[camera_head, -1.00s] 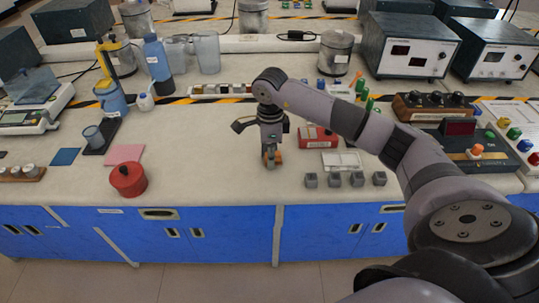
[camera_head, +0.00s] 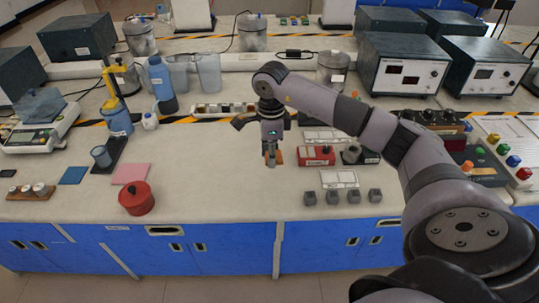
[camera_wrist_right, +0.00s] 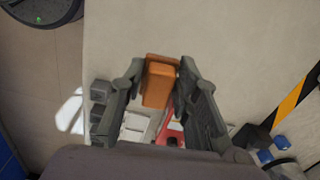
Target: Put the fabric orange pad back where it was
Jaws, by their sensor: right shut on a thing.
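The orange pad (camera_head: 279,158) is between the fingers of my right gripper (camera_head: 271,158), above the white bench top. In the right wrist view the orange pad (camera_wrist_right: 159,82) is a small orange block, clamped between the two dark fingers of my right gripper (camera_wrist_right: 160,85). The fingers hide part of it in the head view. A pink pad (camera_head: 130,173) and a blue pad (camera_head: 73,175) lie flat on the bench to the left. My left gripper is not in view.
A red lidded pot (camera_head: 136,198) stands near the front edge at left. A red box (camera_head: 316,156) and several grey cubes (camera_head: 332,197) are right of the gripper. A row of small blocks (camera_head: 225,109) lies behind. The bench between pot and cubes is clear.

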